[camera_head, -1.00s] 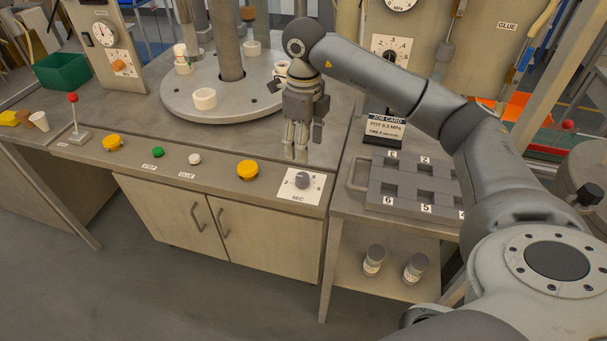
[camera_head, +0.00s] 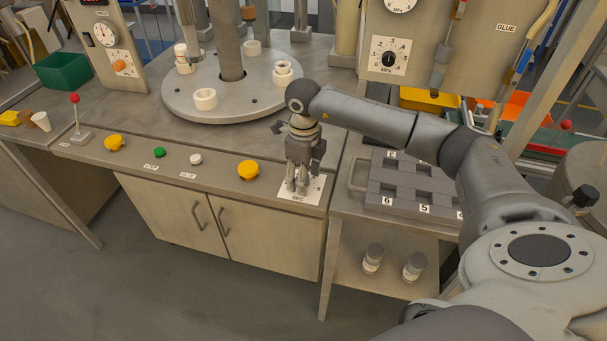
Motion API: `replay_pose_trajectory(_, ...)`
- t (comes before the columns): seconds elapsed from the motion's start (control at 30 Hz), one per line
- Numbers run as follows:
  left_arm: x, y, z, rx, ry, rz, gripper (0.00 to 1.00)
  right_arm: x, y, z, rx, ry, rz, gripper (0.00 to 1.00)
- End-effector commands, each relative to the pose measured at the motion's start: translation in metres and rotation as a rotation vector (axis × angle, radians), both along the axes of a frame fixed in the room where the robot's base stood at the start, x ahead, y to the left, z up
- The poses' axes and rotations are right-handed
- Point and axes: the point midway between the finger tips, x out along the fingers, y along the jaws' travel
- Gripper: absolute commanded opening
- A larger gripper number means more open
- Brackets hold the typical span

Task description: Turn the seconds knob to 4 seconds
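The seconds dial is a white plate (camera_head: 314,196) marked SEC at the right end of the sloped front panel. My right gripper (camera_head: 297,190) points down over this plate, its fingertips at the place of the grey knob. The fingers hide the knob and most of the scale, so the knob's setting cannot be read. I cannot tell whether the fingers are apart around the knob or shut on it. My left gripper is not in view.
A yellow button (camera_head: 248,170) sits just left of the dial, with a white button (camera_head: 195,159) and a green button (camera_head: 159,152) further left. A round turntable (camera_head: 225,105) with white rings stands behind. A grey numbered rack (camera_head: 410,186) is to the right.

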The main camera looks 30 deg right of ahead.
Motion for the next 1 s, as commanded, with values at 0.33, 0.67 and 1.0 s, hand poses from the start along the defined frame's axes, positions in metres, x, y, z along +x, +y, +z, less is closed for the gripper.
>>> replay_pose_trajectory(0.33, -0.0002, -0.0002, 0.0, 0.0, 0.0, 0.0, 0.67, 0.0, 0.0002, 0.0003, 0.0, 0.0, 0.0, 0.12)
replay_pose_trajectory(0.67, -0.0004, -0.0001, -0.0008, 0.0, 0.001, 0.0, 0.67, 0.0, 0.0002, 0.0003, 0.0, 0.0, -0.039, 0.09)
replay_pose_trajectory(1.0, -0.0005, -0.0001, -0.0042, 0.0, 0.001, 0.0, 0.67, -0.0001, 0.001, 0.0, 0.001, -0.001, -0.261, 0.09)
